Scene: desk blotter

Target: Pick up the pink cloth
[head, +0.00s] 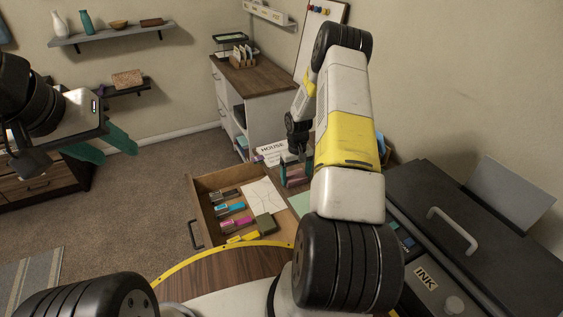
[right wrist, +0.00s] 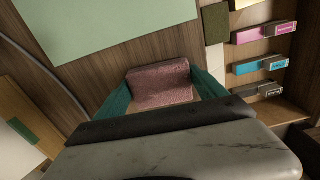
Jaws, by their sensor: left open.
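The pink cloth (right wrist: 160,85) lies between the two teal fingers of my right gripper (right wrist: 165,95) in the right wrist view. It fills nearly the whole gap; whether the fingers press on it is not clear. In the head view the right gripper (head: 297,171) is over the desk, with a pinkish patch between its fingers, partly hidden by my right arm. My left gripper (head: 104,146) is open and empty at the left, over the floor and away from the cloth.
An open wooden drawer (head: 205,185) holds several coloured labelled items, a white sheet and an olive block. A pale green blotter (right wrist: 110,25) lies beside the cloth. A dark printer (head: 460,215) with an INK label stands at the right. A white cabinet (head: 262,125) stands behind.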

